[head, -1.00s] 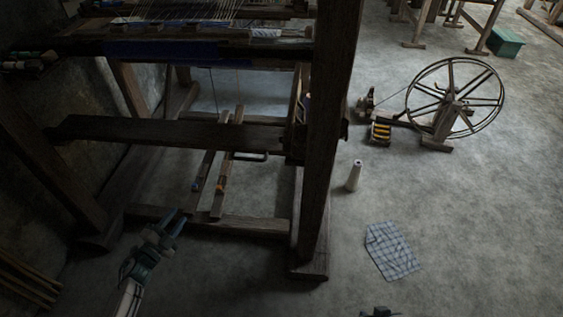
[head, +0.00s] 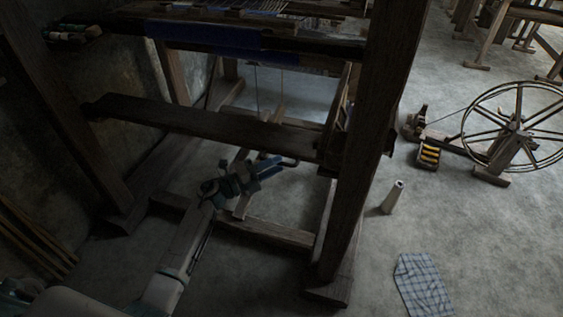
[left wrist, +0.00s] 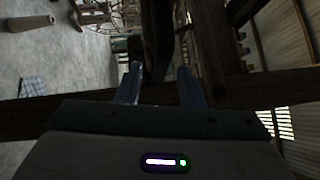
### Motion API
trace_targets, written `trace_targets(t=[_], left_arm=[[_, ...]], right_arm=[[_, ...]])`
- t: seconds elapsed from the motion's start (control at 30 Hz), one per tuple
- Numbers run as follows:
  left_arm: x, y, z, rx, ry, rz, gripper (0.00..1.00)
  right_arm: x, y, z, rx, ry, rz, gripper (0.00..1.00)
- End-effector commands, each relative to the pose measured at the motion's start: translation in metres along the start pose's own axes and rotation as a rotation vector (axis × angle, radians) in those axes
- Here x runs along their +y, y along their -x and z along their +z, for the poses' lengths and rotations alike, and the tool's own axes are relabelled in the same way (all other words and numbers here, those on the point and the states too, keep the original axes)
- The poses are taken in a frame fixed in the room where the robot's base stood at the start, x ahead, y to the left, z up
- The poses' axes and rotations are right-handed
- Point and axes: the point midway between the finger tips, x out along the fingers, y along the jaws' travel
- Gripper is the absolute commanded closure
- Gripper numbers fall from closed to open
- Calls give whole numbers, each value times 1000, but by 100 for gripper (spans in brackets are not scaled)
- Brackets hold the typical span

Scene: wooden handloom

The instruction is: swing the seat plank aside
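The seat plank (head: 200,122) is a long dark board. It runs across the loom frame from the left side to the right front post, level and in place. A thin dark handle (head: 290,162) shows below its right part. My left gripper (head: 272,168) is just below and in front of the plank's right half, close to the handle. In the left wrist view its two blue fingers (left wrist: 160,88) stand apart, with dark wood between and beyond them. I cannot tell whether they touch anything. My right gripper is not in view.
The loom's thick right post (head: 372,130) stands right of my left gripper, and treadles (head: 243,207) lie under the plank. A cone (head: 392,198), a checked cloth (head: 423,284) and a spinning wheel (head: 515,130) are on the floor to the right. Open floor lies between them.

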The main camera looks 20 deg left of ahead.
Motion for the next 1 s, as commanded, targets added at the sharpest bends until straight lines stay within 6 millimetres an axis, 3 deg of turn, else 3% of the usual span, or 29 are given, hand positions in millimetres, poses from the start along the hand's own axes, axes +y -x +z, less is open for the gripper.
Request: trace_targets(t=[0.2,0.53,0.7,1.0], left_arm=[[1,-22,0,-1,2,0,66],[1,-25,0,-1,1,1,66],[1,-25,0,-1,1,1,99],[1,-23,-1,3,2,1,100]], right_arm=[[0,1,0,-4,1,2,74],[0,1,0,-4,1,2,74],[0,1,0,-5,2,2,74],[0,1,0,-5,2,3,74]])
